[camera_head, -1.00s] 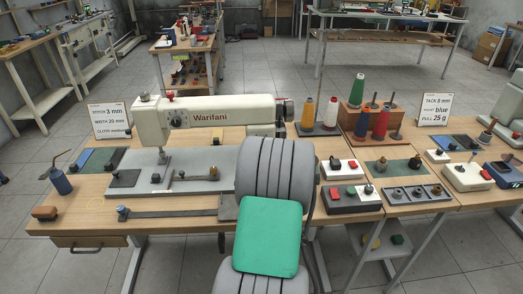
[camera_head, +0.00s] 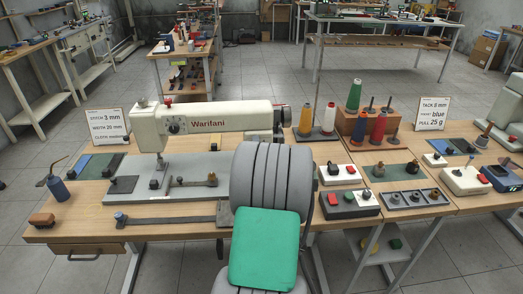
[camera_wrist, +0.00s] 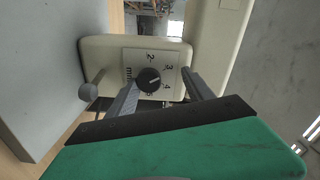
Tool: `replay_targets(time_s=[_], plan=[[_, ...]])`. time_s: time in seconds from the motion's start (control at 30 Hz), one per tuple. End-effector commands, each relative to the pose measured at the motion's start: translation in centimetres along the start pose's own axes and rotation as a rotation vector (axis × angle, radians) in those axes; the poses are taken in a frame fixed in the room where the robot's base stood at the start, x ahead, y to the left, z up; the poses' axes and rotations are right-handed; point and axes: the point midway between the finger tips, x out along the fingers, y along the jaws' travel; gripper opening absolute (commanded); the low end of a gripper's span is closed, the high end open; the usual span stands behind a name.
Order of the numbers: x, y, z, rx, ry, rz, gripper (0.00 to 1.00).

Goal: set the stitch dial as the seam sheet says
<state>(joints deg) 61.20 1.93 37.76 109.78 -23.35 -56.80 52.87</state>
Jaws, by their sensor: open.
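The stitch dial (camera_wrist: 149,77) is a round black knob with a white mark, on a pale plate with the numbers 2, 3 and 4 showing. I cannot tell exactly which number the mark meets. My gripper (camera_wrist: 160,79) is open, its two grey fingers one on each side of the dial, with gaps to the knob. In the head view the dial (camera_head: 174,127) is on the left end of the cream sewing machine (camera_head: 240,114). The seam sheet (camera_head: 105,127) stands behind the machine's left side and reads stitch 3 mm, width 20 mm. My gripper is hidden in the head view.
A round-ended lever (camera_wrist: 88,92) sticks out beside the dial plate. An oil can (camera_head: 57,187) and a brown block (camera_head: 41,220) stand at the table's left. Thread spools (camera_head: 355,95) and button boxes (camera_head: 340,173) stand to the right. A second sheet (camera_head: 432,112) stands farther right.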

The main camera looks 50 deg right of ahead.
Motion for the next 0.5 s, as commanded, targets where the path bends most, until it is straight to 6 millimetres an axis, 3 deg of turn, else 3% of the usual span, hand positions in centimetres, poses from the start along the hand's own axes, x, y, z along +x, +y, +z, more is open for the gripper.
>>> replay_targets(time_s=[0.03,0.17,0.3,0.5], plan=[[0.1,-2.1,-0.6,-0.003,0.005,-0.014,0.54],[-2.4,-4.8,-1.6,-0.001,0.008,-0.021,0.57],[-5.1,-7.7,-2.3,-0.002,0.007,-0.020,0.54],[-9.8,-9.1,-2.9,-0.002,0.008,-0.013,0.54]])
